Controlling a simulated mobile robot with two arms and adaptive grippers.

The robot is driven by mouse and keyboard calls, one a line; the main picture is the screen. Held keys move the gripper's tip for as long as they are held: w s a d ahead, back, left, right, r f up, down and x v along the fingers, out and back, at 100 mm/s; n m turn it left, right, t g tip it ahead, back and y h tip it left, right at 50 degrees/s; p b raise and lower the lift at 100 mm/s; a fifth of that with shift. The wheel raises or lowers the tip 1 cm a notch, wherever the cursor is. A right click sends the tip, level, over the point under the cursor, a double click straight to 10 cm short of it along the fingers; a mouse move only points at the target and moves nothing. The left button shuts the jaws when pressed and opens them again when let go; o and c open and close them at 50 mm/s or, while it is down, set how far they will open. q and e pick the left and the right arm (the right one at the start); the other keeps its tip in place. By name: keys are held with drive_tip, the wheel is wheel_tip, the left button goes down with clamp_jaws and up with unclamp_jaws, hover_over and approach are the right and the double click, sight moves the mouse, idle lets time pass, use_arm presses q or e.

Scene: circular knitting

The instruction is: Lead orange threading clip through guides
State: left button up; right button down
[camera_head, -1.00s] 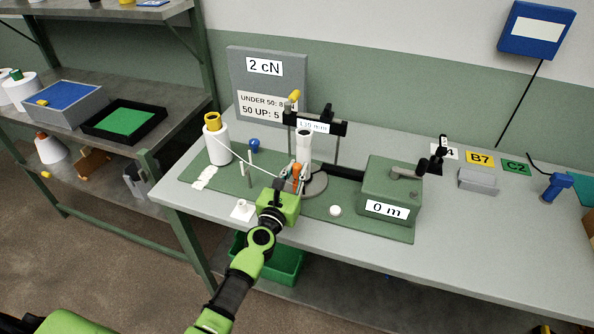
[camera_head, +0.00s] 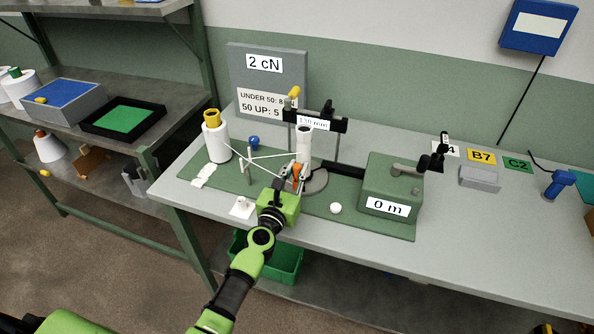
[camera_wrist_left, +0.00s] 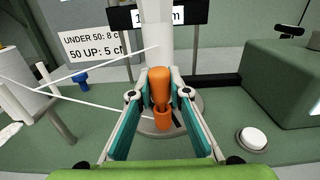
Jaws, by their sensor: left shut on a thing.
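The orange threading clip (camera_wrist_left: 161,95) is held between the fingertips of my left gripper (camera_wrist_left: 160,80), in front of the white upright cylinder (camera_wrist_left: 153,45) on a round grey base. In the head view my left gripper (camera_head: 290,180) is shut on the clip (camera_head: 297,172), which is partly hidden by the fingers. A white thread (camera_head: 240,157) runs from the yellow-topped white cone (camera_head: 216,143) past thin guide posts (camera_head: 249,170) towards the clip and cylinder. Whether the thread sits in each guide cannot be told. My right gripper is not in view.
A green box labelled 0 m (camera_head: 390,185) stands right of the cylinder, with a white round button (camera_head: 336,208) on the mat before it. A black crossbar (camera_head: 325,122) stands behind the cylinder. A blue knob (camera_head: 254,141) is near the posts. The table's right front is clear.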

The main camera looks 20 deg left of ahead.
use_arm(q)
drive_tip(key=shift+f, duration=0.2)
idle(0.4)
drive_tip(key=o, duration=1)
drive_tip(key=s, duration=1.2)
drive_tip(key=shift+a, duration=0.25)
